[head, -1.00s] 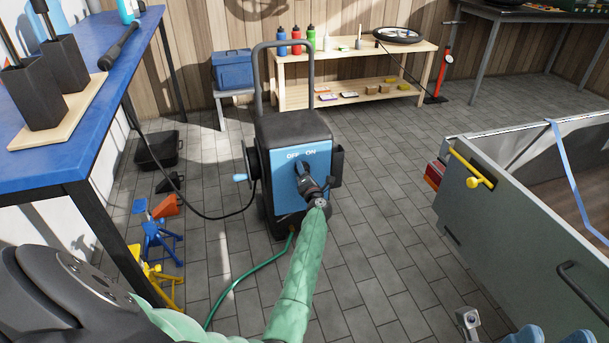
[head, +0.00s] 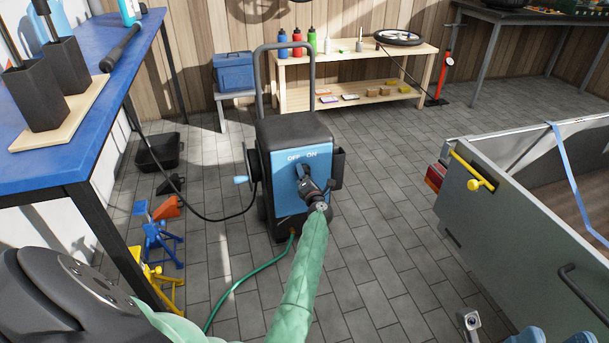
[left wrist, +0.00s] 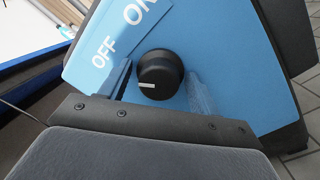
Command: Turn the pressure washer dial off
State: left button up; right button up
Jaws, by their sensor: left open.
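The pressure washer (head: 292,132) stands upright on the floor in the head view, with a blue front panel marked OFF and ON. In the left wrist view its round black dial (left wrist: 160,74) sits on the blue panel (left wrist: 220,60). The dial's white mark points left in the picture, on the OFF side rather than the ON side. My left gripper (head: 306,183) is at the panel and hides the dial in the head view. In the left wrist view the left gripper (left wrist: 160,92) is open, with one finger on each side of the dial. Contact cannot be told.
A green hose (head: 245,279) and a black cable (head: 215,216) run from the washer. Blue and yellow stands (head: 160,245) are at left, below a blue workbench (head: 105,105). A grey trailer (head: 520,225) stands at right. Tiled floor between washer and trailer is clear.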

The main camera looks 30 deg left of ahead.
pick_arm(q)
jog(key=p+v, duration=0.1)
jog(key=v, duration=0.6)
jog(key=shift+s, duration=0.1)
dwell(0.5)
